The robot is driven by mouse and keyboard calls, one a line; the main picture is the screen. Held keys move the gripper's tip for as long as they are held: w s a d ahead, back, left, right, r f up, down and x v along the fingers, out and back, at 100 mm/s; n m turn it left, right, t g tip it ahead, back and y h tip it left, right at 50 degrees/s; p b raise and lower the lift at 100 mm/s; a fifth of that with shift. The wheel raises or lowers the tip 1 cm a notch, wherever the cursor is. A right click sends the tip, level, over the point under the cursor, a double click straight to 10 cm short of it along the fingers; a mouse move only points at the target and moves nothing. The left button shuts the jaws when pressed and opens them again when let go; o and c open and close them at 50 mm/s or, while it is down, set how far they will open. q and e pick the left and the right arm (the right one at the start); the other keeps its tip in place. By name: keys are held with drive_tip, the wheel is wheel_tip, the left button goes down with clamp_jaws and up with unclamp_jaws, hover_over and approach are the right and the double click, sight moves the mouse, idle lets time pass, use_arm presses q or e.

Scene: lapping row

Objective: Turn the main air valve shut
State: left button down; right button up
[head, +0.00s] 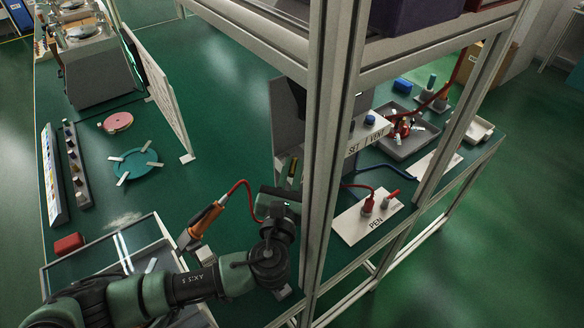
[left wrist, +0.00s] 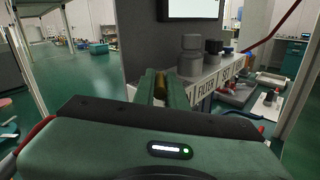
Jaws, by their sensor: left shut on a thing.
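My left gripper (head: 288,184) reaches up to the grey upright panel (head: 286,115), partly beside a frame post. Its green fingers (left wrist: 161,92) are shut on a brass-coloured, upright handle (left wrist: 160,84), whose top also shows in the head view (head: 292,170). The handle appears to be the main air valve's, though no label for it can be read. Its lower part and its turn angle are hidden by the fingers. My right gripper is in neither view.
A pale ledge (left wrist: 207,84) marked FILTER and SET carries dark knobs (left wrist: 190,62) close right of the fingers. An aluminium frame post (head: 330,150) stands right of my arm. An orange-handled tool (head: 206,218) with a red hose is close left.

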sight(292, 168)
use_arm(q)
drive_tip(key=c, duration=1.5)
unclamp_jaws()
drive_tip(key=shift+o, duration=0.2)
wheel_tip(292, 168, up, 20)
